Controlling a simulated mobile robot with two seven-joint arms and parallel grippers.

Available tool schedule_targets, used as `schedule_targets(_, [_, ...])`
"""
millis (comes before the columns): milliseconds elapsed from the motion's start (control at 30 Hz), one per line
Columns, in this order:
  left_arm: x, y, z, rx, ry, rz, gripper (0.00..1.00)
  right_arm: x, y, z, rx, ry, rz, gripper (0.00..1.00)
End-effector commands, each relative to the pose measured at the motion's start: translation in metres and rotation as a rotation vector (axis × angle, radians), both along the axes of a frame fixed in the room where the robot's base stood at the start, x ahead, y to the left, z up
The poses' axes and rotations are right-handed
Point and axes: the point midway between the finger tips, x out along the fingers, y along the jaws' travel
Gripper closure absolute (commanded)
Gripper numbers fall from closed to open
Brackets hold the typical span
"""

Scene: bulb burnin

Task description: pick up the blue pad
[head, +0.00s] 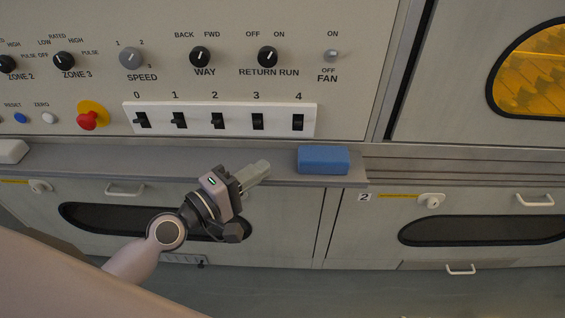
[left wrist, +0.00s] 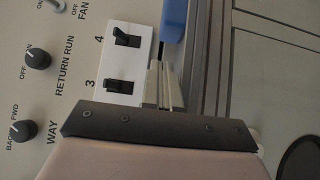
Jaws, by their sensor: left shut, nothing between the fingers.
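The blue pad (head: 323,160) is a rectangular block lying on the narrow grey ledge below the control panel, towards the ledge's right end. Part of it also shows at the top of the left wrist view (left wrist: 173,20). My left gripper (head: 262,168) is in front of the ledge, to the left of the pad and apart from it. Its fingers are shut with nothing between them and point right, towards the pad. In the left wrist view the fingers (left wrist: 162,84) lie below the pad, beside the white switch strip. My right gripper is not in view.
Above the ledge (head: 110,160) is a panel with knobs, a red button (head: 92,115) and a white strip of switches (head: 220,118). A white block (head: 12,151) sits at the ledge's left end. Cabinet doors with handles (head: 125,190) are below. An amber window (head: 535,72) is upper right.

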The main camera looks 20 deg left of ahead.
Motion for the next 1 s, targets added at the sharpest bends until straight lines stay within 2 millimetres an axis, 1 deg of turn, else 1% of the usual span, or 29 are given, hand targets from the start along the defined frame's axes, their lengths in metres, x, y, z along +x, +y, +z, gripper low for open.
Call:
schedule_targets(33, [0.009, -0.005, 0.003, -0.003, -0.003, 0.001, 1.00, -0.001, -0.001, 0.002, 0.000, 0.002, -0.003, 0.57])
schedule_targets(100, [0.016, -0.011, 0.002, -0.003, -0.001, -0.001, 1.00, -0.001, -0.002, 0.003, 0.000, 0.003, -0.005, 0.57])
schedule_targets(233, [0.019, -0.027, 0.002, -0.003, 0.001, 0.000, 1.00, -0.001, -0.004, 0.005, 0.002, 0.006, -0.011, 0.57])
schedule_targets(400, [0.023, -0.040, 0.001, -0.001, 0.000, 0.000, 1.00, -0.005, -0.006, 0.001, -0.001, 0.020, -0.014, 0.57])
schedule_targets(600, [0.024, -0.046, 0.000, 0.001, 0.000, 0.000, 1.00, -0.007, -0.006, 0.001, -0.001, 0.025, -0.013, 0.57])
schedule_targets(900, [0.024, -0.046, 0.000, 0.001, 0.000, 0.000, 1.00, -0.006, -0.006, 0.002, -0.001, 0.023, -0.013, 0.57])
schedule_targets(1000, [0.027, -0.054, 0.001, -0.001, 0.000, 0.000, 1.00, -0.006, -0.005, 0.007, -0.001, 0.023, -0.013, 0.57])
